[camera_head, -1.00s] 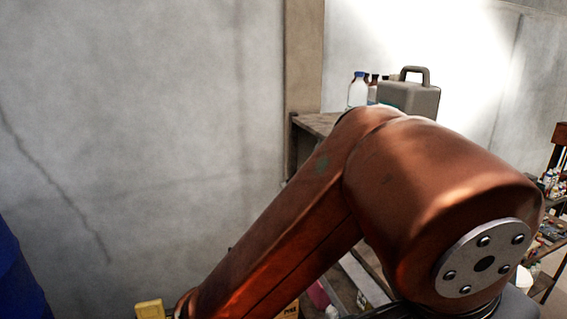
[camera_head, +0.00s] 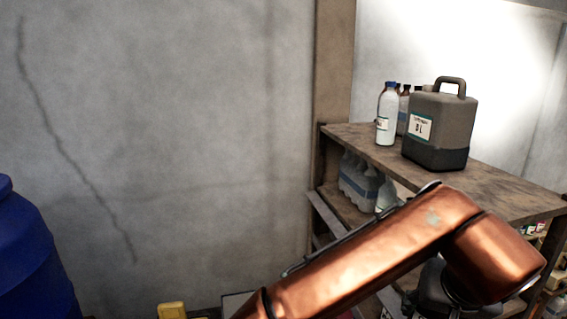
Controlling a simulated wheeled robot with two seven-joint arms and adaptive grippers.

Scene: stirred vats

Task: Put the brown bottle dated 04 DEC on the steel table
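Brown bottles (camera_head: 405,93) with dark caps stand on the top board of a wooden shelf (camera_head: 500,190), mostly hidden behind a clear bottle and a grey canister. I cannot read any date on them, so I cannot tell whether one is dated 04 DEC. No steel table can be made out. A copper-coloured arm link of mine crosses the lower right in front of the shelf. Neither of my grippers shows in the view.
A clear, blue-capped bottle (camera_head: 387,120) and a grey canister (camera_head: 440,125) stand at the shelf's front. Packed clear bottles (camera_head: 358,182) fill the board below. A blue barrel (camera_head: 30,255) is at the left, a yellow object (camera_head: 171,311) at the bottom.

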